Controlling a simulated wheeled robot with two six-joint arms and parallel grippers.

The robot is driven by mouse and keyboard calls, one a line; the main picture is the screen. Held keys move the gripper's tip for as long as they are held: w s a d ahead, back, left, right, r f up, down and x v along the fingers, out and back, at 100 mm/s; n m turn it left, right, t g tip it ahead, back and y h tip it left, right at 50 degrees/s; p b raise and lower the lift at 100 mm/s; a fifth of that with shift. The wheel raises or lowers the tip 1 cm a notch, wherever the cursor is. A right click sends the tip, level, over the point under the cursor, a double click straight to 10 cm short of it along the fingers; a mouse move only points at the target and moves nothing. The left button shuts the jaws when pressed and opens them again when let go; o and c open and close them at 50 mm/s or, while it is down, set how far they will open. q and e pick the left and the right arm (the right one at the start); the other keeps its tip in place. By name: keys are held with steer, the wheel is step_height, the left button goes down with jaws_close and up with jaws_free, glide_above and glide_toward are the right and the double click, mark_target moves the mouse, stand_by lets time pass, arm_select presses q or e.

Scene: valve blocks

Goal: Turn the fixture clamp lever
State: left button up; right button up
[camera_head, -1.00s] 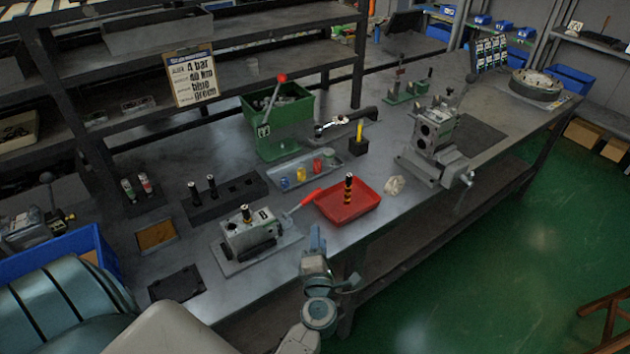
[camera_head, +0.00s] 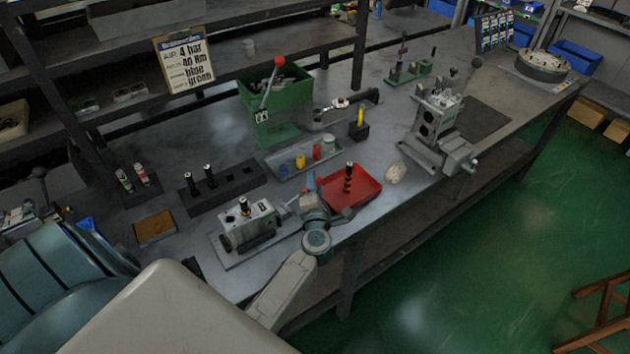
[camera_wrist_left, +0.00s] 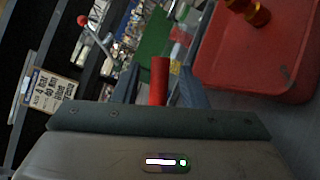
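The clamp lever with its red handle belongs to the grey fixture (camera_head: 246,228) at the front of the bench, which holds a valve block with a black-topped stem. In the head view my left gripper (camera_head: 308,188) is at the lever and hides most of it. In the left wrist view the red handle (camera_wrist_left: 159,80) stands between the two fingers of my left gripper (camera_wrist_left: 160,88), with small gaps appearing on both sides. The fingers look open around it. My right gripper is not in view.
A red tray (camera_head: 362,190) with a black and gold stem lies just right of my left gripper. A grey tray of coloured parts (camera_head: 290,168) and a black rack (camera_head: 232,181) are behind. A grey vise-like fixture (camera_head: 432,150) stands farther right.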

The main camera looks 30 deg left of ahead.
arm_select(q)
steer(key=shift+w+a, duration=0.2)
steer(key=shift+w, duration=0.05)
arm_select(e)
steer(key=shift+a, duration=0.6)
arm_select(q)
steer(key=shift+c, duration=0.5)
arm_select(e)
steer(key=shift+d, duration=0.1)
arm_select(q)
jaws_close()
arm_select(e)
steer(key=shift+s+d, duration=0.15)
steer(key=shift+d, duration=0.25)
